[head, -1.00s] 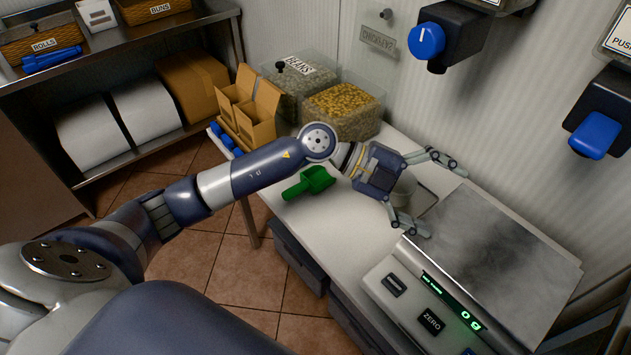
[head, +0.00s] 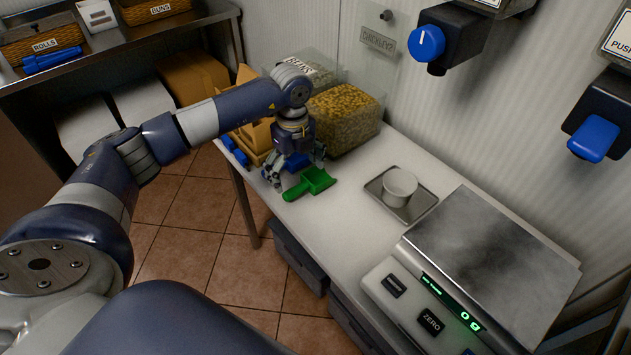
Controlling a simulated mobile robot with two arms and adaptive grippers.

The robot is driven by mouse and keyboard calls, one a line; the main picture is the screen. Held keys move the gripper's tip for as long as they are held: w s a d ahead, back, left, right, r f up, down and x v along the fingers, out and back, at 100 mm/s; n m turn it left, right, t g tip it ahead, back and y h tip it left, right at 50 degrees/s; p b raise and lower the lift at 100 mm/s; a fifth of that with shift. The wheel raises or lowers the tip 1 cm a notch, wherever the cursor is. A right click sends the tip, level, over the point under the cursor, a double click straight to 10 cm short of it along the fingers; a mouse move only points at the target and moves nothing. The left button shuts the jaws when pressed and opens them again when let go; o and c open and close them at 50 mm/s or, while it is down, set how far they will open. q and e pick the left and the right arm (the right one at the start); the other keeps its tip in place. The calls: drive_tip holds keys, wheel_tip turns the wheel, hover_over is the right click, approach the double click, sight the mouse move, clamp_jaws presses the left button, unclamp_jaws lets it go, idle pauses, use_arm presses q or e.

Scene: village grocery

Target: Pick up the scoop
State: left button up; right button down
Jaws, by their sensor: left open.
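The green scoop (head: 312,183) lies on the white counter, its handle pointing to the lower left and its pan to the right. My left gripper (head: 297,179) points down just behind the scoop, its fingers apart on either side. Its fingertips are close to the scoop's handle and pan; I cannot tell whether they touch it. The scoop is not held. My right gripper is not in view.
A bin of yellow pieces (head: 345,115) and a cardboard holder (head: 255,139) stand behind the gripper. A white cup (head: 400,184) sits on a metal tray (head: 416,208) at right. A scale (head: 490,262) reading 0 g stands at the front right.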

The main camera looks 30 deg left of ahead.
sight(297, 187)
use_arm(q)
wheel_tip(297, 187, down, 6)
drive_tip(key=shift+s+r+p, duration=0.1)
drive_tip(key=shift+r+p, duration=0.05)
drive_tip(key=shift+p, duration=0.45)
drive_tip(key=shift+c, duration=0.6)
drive_tip(key=c, duration=1.2)
